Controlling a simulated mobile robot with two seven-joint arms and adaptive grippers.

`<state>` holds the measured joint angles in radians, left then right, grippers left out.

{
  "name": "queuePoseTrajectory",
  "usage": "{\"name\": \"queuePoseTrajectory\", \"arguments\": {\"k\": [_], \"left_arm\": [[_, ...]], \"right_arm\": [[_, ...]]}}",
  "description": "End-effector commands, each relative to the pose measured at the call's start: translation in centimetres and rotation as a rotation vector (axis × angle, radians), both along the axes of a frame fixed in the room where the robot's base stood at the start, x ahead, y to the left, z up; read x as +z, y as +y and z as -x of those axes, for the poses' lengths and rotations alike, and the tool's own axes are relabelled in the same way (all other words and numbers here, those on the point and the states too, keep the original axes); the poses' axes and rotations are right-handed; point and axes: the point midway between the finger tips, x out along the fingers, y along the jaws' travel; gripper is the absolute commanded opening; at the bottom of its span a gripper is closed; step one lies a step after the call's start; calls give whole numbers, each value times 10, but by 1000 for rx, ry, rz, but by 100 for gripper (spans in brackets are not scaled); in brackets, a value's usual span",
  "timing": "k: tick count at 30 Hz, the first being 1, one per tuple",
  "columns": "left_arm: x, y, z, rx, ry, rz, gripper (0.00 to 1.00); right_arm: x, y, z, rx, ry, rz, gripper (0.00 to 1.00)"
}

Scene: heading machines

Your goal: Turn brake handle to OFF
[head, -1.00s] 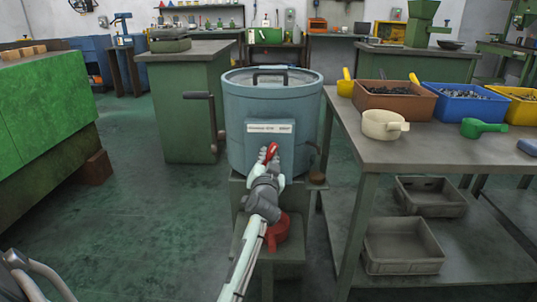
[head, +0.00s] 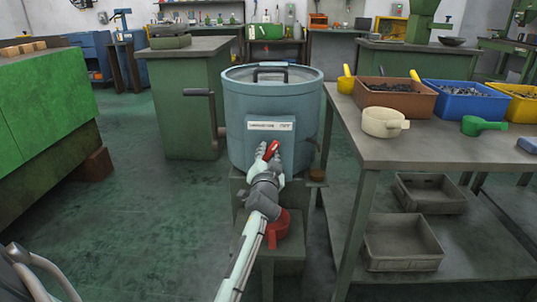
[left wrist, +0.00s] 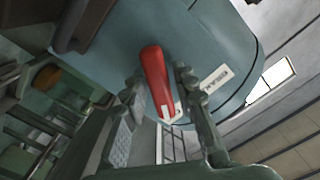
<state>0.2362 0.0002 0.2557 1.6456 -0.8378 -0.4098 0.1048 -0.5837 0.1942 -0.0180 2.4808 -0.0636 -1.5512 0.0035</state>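The red brake handle (head: 271,150) is on the front of a blue-grey drum-shaped machine (head: 240,105), below a white label plate (head: 271,126) too small to read. The handle leans with its upper end to the right. My left gripper (head: 267,155) reaches it from below. In the left wrist view the red handle (left wrist: 153,80) lies between the two spread fingers (left wrist: 160,95), with a visible gap to the right finger; contact with the left finger cannot be told. A white label (left wrist: 216,79) is beside the right finger. My right gripper is not in view.
A work table (head: 455,150) with bins and scoops stands close on the right. A red round part (head: 278,228) is low behind my arm. The green floor (head: 130,220) on the left is clear.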

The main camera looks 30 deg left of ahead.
Motion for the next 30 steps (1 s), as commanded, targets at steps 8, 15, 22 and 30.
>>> {"name": "queuePoseTrajectory", "arguments": {"k": [8, 15, 22, 30], "left_arm": [[-1, 0, 0, 0, 1, 2, 40], [-2, -10, 15, -1, 2, 3, 40], [-2, -30, 48, 0, 1, 3, 40], [-1, -40, 64, 0, 1, 2, 40]], "right_arm": [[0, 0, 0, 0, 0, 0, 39], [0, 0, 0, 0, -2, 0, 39], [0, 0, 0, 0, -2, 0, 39], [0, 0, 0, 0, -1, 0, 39]]}}
